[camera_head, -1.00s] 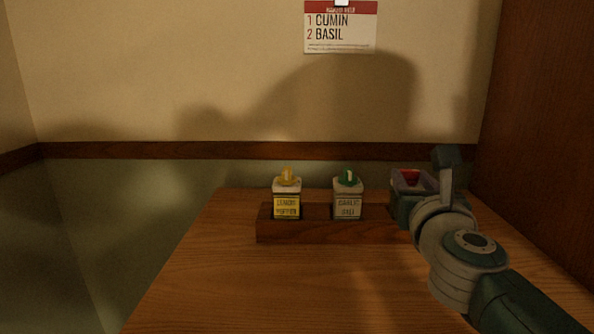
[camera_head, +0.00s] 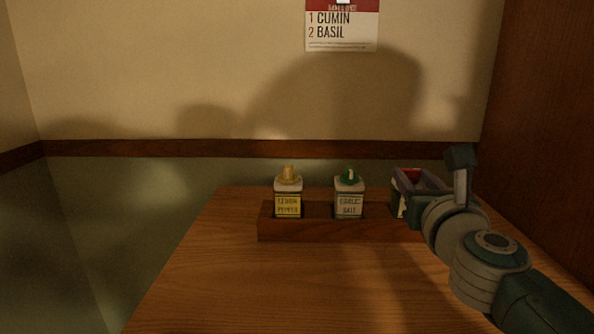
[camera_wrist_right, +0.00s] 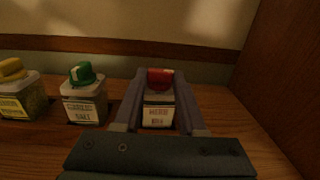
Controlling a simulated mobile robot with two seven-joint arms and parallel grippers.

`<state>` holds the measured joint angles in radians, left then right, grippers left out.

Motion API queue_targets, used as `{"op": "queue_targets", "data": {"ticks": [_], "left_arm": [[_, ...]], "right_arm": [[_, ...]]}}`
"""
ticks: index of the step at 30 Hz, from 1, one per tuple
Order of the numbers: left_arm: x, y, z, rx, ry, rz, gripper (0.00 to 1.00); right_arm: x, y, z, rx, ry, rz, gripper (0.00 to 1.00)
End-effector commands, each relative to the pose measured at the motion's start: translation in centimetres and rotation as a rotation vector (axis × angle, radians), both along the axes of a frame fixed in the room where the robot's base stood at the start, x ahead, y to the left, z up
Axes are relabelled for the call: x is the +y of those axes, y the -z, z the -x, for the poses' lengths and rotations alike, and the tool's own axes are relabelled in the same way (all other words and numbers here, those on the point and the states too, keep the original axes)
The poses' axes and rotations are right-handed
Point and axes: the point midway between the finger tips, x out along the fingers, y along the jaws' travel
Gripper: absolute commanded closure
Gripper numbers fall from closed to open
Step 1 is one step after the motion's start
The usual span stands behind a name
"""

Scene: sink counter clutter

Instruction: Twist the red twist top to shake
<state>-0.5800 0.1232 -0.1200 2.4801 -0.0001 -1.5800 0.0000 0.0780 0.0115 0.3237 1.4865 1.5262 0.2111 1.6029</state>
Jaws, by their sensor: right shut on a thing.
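The red twist top (camera_wrist_right: 160,79) sits on a jar with a pale label (camera_wrist_right: 158,115) in the right wrist view. My right gripper (camera_wrist_right: 160,73) has its fingers on both sides of the red top and is shut on it. In the head view my right gripper (camera_head: 420,182) is at the right end of the wooden rack, and its fingers and wrist hide most of the jar and top. My left gripper is in neither view.
A yellow-topped lemon pepper jar (camera_head: 288,199) and a green-topped garlic salt jar (camera_head: 349,200) stand in the wooden rack (camera_head: 310,230). A wall card (camera_head: 341,30) reads cumin, basil. A wooden panel (camera_head: 545,130) rises at the right. The front tabletop is clear.

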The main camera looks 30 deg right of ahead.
Motion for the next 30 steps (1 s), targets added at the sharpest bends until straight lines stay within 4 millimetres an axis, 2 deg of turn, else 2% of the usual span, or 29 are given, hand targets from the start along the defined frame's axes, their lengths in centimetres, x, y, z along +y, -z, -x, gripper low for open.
{"op": "queue_targets", "data": {"ticks": [15,16,24,30], "left_arm": [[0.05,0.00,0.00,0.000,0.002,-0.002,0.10],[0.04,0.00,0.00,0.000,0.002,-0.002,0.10],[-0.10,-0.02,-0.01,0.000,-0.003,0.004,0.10],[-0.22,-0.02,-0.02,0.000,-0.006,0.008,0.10]], "right_arm": [[-0.01,-0.02,0.00,0.000,-0.001,0.000,1.00],[-0.01,-0.02,0.00,0.001,-0.001,0.001,0.58],[-0.01,-0.01,0.00,0.001,-0.001,0.001,0.29],[0.00,-0.01,0.01,0.001,-0.001,0.001,0.29]]}}
